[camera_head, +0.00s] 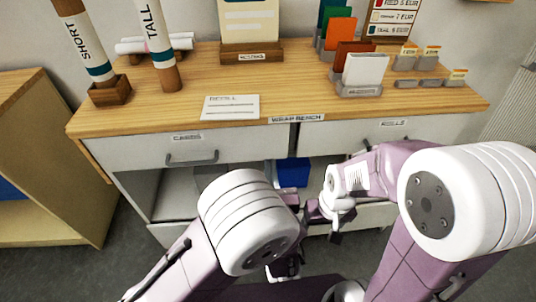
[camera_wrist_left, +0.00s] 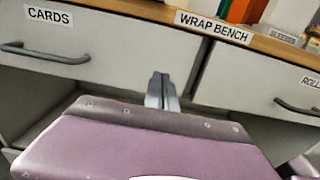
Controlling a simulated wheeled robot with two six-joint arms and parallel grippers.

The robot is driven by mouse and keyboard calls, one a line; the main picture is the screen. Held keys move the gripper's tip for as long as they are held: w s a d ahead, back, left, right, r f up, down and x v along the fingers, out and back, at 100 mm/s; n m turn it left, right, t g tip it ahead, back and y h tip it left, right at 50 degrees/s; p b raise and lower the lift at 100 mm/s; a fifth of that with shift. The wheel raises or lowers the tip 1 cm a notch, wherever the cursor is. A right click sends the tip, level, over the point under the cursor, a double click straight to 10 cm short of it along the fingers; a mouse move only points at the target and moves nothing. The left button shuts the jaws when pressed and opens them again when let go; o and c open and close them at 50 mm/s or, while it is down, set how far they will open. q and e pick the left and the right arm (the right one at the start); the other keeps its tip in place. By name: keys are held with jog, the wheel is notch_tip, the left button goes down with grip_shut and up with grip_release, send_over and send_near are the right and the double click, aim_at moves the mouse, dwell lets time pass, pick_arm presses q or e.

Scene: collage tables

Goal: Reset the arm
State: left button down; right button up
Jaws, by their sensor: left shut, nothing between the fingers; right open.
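My left gripper (camera_wrist_left: 162,92) is shut and empty in the left wrist view. It points at the bench front, below the WRAP BENCH label (camera_wrist_left: 214,26) and between the two drawers. In the head view my left arm comes in from the lower left, and its white joint covers much of what lies behind it. My right arm reaches in from the right in the head view. Its gripper (camera_head: 336,222) is low in front of the bench, small and partly hidden. It is open and holds nothing that I can see.
The wooden bench top (camera_head: 190,110) holds tall tubes (camera_head: 85,45), a white card (camera_head: 230,107), coloured sleeves and small tags. The CARDS drawer (camera_head: 150,152) and the right drawer are shut. A blue bin (camera_head: 292,172) stands in the open space below. A wooden cabinet (camera_head: 50,160) is at left.

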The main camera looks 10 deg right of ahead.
pick_arm(q)
jog(key=shift+s, duration=1.4)
jog(key=shift+f, duration=0.1)
